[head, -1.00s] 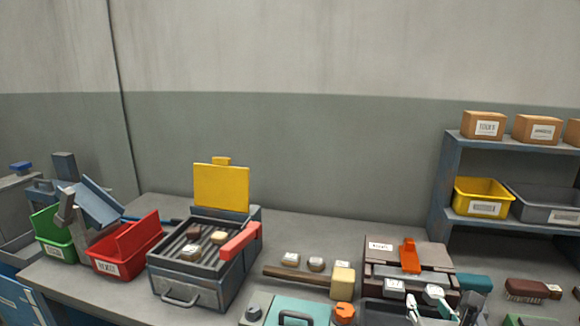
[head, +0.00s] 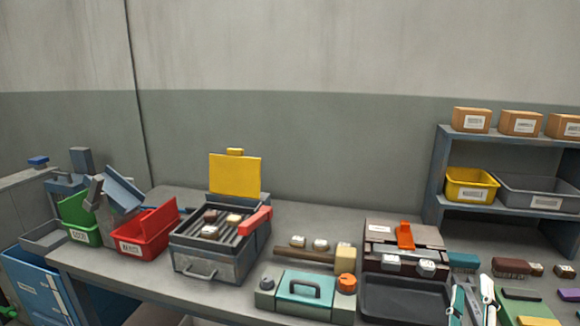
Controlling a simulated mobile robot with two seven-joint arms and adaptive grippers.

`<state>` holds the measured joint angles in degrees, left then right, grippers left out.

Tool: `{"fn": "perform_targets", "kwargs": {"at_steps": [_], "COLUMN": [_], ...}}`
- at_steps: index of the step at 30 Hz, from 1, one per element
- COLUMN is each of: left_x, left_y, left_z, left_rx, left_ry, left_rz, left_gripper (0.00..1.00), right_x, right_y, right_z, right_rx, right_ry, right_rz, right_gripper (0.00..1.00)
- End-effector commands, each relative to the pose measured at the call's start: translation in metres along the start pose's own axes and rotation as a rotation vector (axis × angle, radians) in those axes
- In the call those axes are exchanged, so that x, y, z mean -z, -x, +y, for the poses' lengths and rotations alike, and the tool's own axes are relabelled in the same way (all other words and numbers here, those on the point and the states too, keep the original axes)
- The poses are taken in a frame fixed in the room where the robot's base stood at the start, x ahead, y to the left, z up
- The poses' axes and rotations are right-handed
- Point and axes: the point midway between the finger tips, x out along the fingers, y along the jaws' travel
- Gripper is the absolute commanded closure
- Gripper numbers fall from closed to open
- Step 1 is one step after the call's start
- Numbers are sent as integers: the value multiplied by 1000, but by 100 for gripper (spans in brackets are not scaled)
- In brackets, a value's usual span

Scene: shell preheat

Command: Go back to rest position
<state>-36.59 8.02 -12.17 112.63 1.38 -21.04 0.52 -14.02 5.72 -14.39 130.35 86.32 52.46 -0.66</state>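My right gripper (head: 472,300) shows at the bottom right, fingers pointing up the picture, apart, with nothing visible between them. It is in front of the right end of a dark tray (head: 405,301). My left gripper is not in view. A grey grill box (head: 205,262) with a raised yellow plate (head: 235,176) and a red handle (head: 256,219) stands on the bench. Several small brown and cream pieces (head: 210,231) lie on its bars. The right gripper is well away from the grill.
A teal case (head: 303,291) and a wooden-handled mallet (head: 344,257) lie mid-bench. A brown box with an orange latch (head: 404,235) stands behind the tray. Brushes (head: 511,267) lie at right below a shelf (head: 436,180). Red (head: 143,232) and green (head: 78,220) bins stand left.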

Motion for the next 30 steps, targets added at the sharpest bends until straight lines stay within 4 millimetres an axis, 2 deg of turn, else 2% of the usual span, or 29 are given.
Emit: {"fn": "perform_targets", "kwargs": {"at_steps": [2,5,8,11,12,14,15,18,21,25,27,30], "left_x": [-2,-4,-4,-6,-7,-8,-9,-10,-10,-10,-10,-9], "left_y": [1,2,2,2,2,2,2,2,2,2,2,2], "left_z": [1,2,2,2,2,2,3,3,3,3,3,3], "left_rx": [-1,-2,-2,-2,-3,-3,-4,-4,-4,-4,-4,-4], "left_ry": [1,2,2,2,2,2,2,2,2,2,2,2], "left_rz": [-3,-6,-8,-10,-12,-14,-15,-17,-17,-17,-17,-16], "left_gripper": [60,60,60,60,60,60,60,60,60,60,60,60], "right_x": [-12,-31,-41,-36,-29,-14,-1,37,78,121,136,147], "right_y": [14,37,68,107,122,146,162,199,231,260,269,275], "right_z": [8,32,75,130,151,182,201,241,269,287,291,293], "right_rx": [40,64,55,13,-9,-47,-75,-151,-225,-301,-326,-344], "right_ry": [237,538,844,1149,1259,1417,1515,1743,1930,2103,2160,2201], "right_rz": [-116,-277,-451,-633,-703,-803,-867,-1020,-1150,-1271,-1310,-1339], "right_gripper": [64,64,64,64,64,64,64,64,64,64,64,64]}}
